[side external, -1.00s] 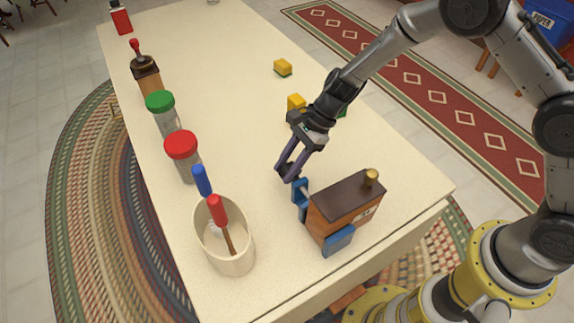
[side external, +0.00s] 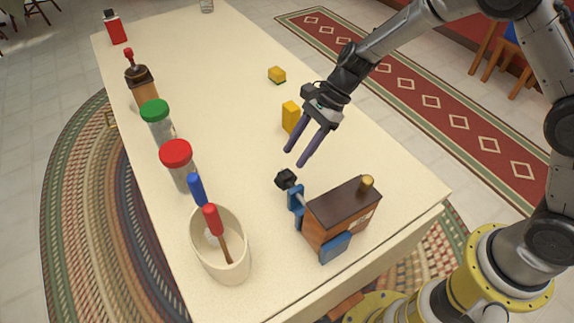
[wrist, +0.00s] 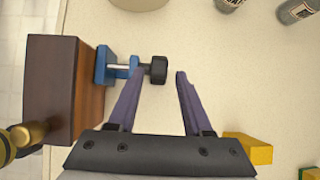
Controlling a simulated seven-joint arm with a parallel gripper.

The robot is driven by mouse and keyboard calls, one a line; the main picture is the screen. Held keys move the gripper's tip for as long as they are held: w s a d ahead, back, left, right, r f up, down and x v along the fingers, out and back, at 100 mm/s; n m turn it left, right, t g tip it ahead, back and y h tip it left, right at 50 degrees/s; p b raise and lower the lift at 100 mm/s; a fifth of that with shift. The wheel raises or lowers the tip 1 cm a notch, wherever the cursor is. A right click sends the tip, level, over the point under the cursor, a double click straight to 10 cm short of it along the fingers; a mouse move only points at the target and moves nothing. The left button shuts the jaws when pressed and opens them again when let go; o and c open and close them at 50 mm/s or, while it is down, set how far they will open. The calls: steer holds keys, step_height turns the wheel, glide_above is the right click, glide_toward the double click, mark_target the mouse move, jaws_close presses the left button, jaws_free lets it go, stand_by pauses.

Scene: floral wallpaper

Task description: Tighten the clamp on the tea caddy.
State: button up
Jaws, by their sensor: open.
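The tea caddy (side external: 338,217) is a brown wooden box with a dark lid and a brass knob, near the table's front right edge. It also shows at the left of the wrist view (wrist: 60,85).
A cream crock (side external: 222,255) with red- and blue-handled tools stands at the near left. Red-lidded (side external: 178,160) and green-lidded (side external: 157,120) jars and a brown bottle (side external: 141,85) line the left edge. Yellow blocks (side external: 291,116) (side external: 277,75) lie behind my gripper. The table's middle is clear.

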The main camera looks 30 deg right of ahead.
mark_target(284, 169)
steer(key=v, duration=0.6)
steer(key=shift+r, duration=0.2)
steer(key=shift+d, duration=0.15)
stand_by(0.8)
steer(key=o, duration=0.3)
steer(key=shift+o, duration=1.4)
steer(key=shift+s+n, duration=0.3)
steer(key=shift+n, duration=0.2)
steer(key=shift+o, duration=0.5)
steer(key=n, duration=0.1)
steer(key=r+n+g, duration=0.1)
steer(key=r+n, duration=0.1)
steer(key=n, duration=0.1)
steer(key=shift+w+r, duration=0.2)
steer(key=shift+w, duration=0.05)
steer(key=w+a+f+n+g+h, duration=0.35)
steer(key=w+a+n+h, duration=0.2)
steer(key=n, duration=0.75)
steer(key=shift+y, duration=0.25)
steer(key=x, duration=1.2)
steer(key=shift+d+f, duration=0.1)
steer(key=shift+d, duration=0.25)
